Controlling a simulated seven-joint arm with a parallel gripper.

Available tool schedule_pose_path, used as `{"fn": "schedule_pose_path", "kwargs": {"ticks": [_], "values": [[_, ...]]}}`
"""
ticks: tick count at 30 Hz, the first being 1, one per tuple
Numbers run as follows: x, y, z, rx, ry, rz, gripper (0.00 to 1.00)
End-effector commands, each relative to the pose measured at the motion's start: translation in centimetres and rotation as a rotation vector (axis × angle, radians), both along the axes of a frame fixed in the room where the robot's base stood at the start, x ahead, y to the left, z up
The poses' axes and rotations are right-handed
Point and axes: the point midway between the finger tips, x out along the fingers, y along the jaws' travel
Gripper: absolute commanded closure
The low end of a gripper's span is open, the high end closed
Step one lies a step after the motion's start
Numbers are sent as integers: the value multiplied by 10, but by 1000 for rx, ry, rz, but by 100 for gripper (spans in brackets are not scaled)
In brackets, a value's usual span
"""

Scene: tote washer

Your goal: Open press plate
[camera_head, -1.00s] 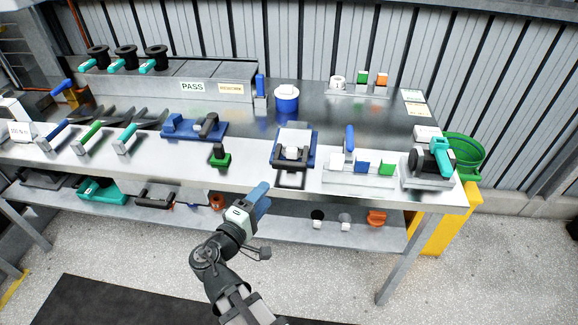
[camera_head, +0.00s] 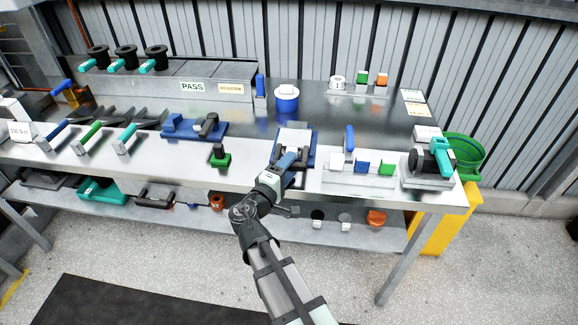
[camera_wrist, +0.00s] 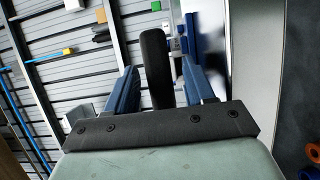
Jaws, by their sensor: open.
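The press plate (camera_head: 295,134) is a light metal plate on a blue base (camera_head: 311,144) near the front of the bench, right of centre. My gripper (camera_head: 285,160) is at its front edge and covers the front handle in the head view. In the wrist view my gripper (camera_wrist: 160,75) shows two blue fingers apart. A black handle bar (camera_wrist: 154,60) stands in the gap between them, and neither finger clearly presses on it. Part of a blue base (camera_wrist: 208,35) shows beyond the right finger.
A rack with blue and green blocks (camera_head: 362,167) stands close to the right. A green block fixture (camera_head: 220,157) and a blue fixture (camera_head: 190,131) stand to the left. The lower shelf (camera_head: 290,229) lies below the bench's front edge.

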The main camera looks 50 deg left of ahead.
Motion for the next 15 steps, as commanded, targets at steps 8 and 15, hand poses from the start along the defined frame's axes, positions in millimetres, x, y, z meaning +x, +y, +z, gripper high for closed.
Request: {"fn": "schedule_pose_path", "kwargs": {"ticks": [8, 15], "values": [[6, 2, 0, 0, 0, 1, 47], [6, 2, 0, 0, 0, 0, 56]]}}
